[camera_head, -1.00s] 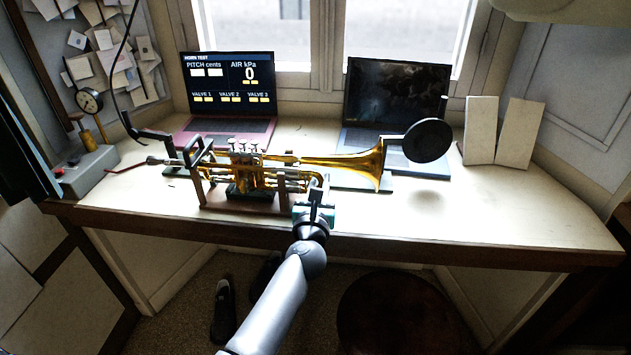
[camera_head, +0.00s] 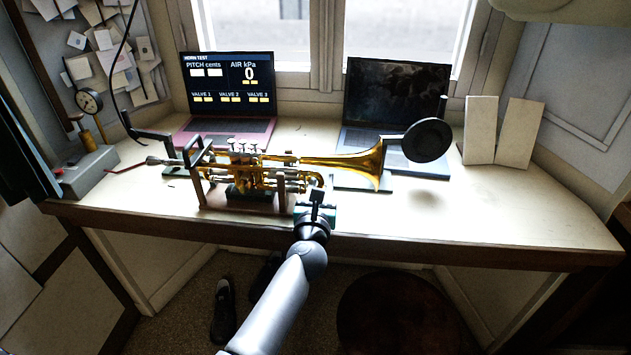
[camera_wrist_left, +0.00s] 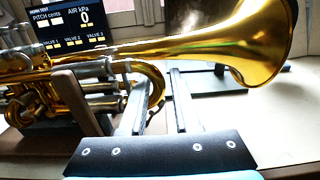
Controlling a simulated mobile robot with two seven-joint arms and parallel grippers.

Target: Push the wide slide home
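A brass trumpet (camera_head: 342,162) lies level in a wooden cradle (camera_head: 271,207) on the bench, its bell to the right. The wide slide, seen as a curved brass bow (camera_head: 315,178), is at the right end of the lower tubing; it also shows in the left wrist view (camera_wrist_left: 158,78). How far it is pushed in is hard to tell. My left gripper (camera_head: 318,193) is just in front of this bow. In the left wrist view its two fingers (camera_wrist_left: 158,105) are apart, with the bow near their tips and nothing visibly clamped. My right gripper is not in view.
A round black disc (camera_head: 428,140) stands before the bell. Two laptops (camera_head: 228,90) (camera_head: 395,95) are behind the horn; the left one reads air 0. A gauge box (camera_head: 88,172) stands at left, white panels (camera_head: 500,132) at right. The bench's front right (camera_head: 500,225) is clear.

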